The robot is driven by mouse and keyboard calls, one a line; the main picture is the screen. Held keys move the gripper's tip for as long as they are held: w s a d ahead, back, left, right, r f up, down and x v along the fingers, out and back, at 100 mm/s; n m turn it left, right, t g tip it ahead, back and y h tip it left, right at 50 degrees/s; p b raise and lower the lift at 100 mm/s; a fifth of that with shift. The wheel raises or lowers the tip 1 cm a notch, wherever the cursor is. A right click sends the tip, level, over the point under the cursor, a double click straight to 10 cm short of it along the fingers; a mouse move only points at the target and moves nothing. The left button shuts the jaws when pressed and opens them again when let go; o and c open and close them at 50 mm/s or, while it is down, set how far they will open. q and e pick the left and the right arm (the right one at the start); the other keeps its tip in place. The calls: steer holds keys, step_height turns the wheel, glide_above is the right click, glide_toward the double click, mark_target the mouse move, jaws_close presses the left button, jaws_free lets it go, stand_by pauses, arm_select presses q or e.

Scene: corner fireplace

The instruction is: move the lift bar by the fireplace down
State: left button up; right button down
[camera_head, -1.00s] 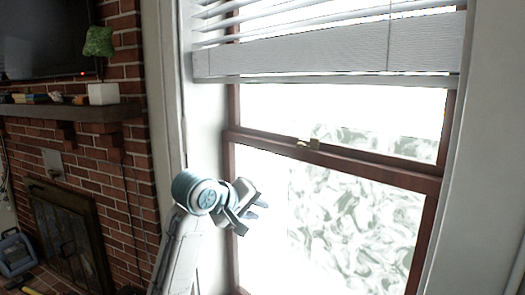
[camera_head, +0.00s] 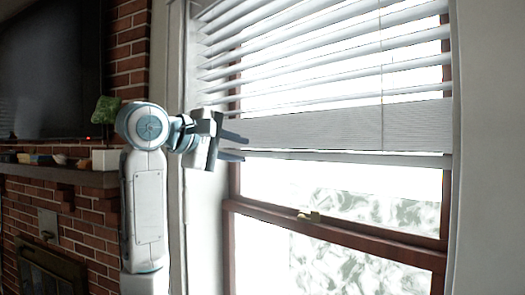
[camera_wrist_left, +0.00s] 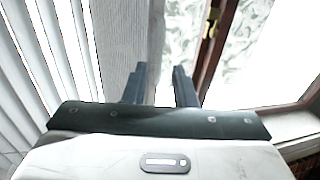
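The lift bar (camera_head: 345,158) is the pale rail along the bottom of the white window blind (camera_head: 330,55), below the grey stacked slats. It runs level across the window, above the brown sash rail. My left gripper (camera_head: 241,147) is at the left end of the blind, at about the bar's height. Its two dark fingers are apart with nothing visibly clamped between them. In the left wrist view, the fingers (camera_wrist_left: 160,80) point towards the window, and the pale bar (camera_wrist_left: 157,35) runs upward in the picture beyond the gap. I cannot tell whether they touch. My right gripper is not in view.
A brick fireplace wall with a mantel (camera_head: 60,173) stands at the left, under a dark television (camera_head: 50,75). A small green plant (camera_head: 107,108) and a white box sit on the mantel. A brass latch (camera_head: 309,215) sits on the brown sash rail (camera_head: 340,236).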

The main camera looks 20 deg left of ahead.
mark_target(261, 155)
arm_select(q)
steer(key=shift+p+x, duration=1.85)
steer(key=shift+x, duration=2.2)
steer(key=shift+c, duration=0.3)
jaws_close()
